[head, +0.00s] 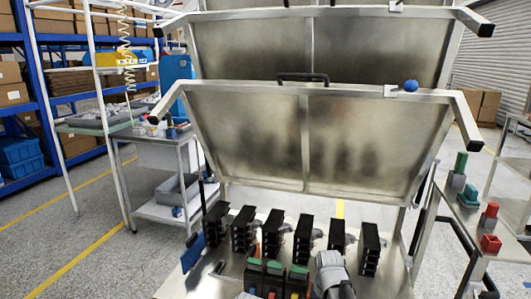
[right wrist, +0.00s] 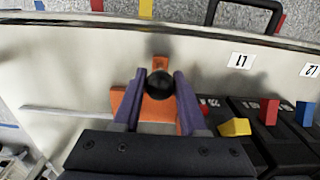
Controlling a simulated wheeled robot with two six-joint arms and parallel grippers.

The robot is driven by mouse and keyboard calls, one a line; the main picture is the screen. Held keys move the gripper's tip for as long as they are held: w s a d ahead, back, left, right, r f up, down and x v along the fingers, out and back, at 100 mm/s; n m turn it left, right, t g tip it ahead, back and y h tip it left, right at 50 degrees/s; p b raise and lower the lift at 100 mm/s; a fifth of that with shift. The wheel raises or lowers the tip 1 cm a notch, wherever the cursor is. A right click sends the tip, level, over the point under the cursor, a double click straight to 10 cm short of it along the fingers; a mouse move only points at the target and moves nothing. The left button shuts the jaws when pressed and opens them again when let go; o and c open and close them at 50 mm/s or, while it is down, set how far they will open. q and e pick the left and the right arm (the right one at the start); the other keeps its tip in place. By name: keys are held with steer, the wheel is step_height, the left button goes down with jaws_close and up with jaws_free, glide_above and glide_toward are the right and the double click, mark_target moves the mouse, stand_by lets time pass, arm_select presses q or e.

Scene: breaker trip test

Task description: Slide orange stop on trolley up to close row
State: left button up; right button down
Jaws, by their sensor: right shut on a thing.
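In the right wrist view, the orange stop (right wrist: 121,101) has a black knob (right wrist: 160,86) on top and sits on the pale trolley deck (right wrist: 60,75). My right gripper (right wrist: 158,78) has one finger on each side of the knob and is shut on it. A row of black breakers (right wrist: 285,140) stands just right of the stop. My right finger covers the border between stop and row, so I cannot tell if they touch. In the head view, breakers with green tops (head: 275,268) stand at the bottom edge. My left gripper is not in view.
Several black units (head: 307,238) stand across the trolley (head: 185,285) behind the green-topped breakers. Tilted metal panels (head: 250,130) rise above them. A side bench (head: 470,215) with green and red push-button boxes is at right. Labels L1 and L2 (right wrist: 241,61) mark the deck.

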steer(key=shift+a, duration=0.1)
stand_by(0.6)
steer(key=shift+w+a, duration=0.1)
steer(key=shift+a, duration=0.2)
steer(key=shift+c, duration=1.8)
jaws_free()
step_height(320, 180, up, 8)
steer(key=p, duration=0.8)
steer(key=shift+f, duration=0.1)
steer(key=shift+f, duration=0.15)
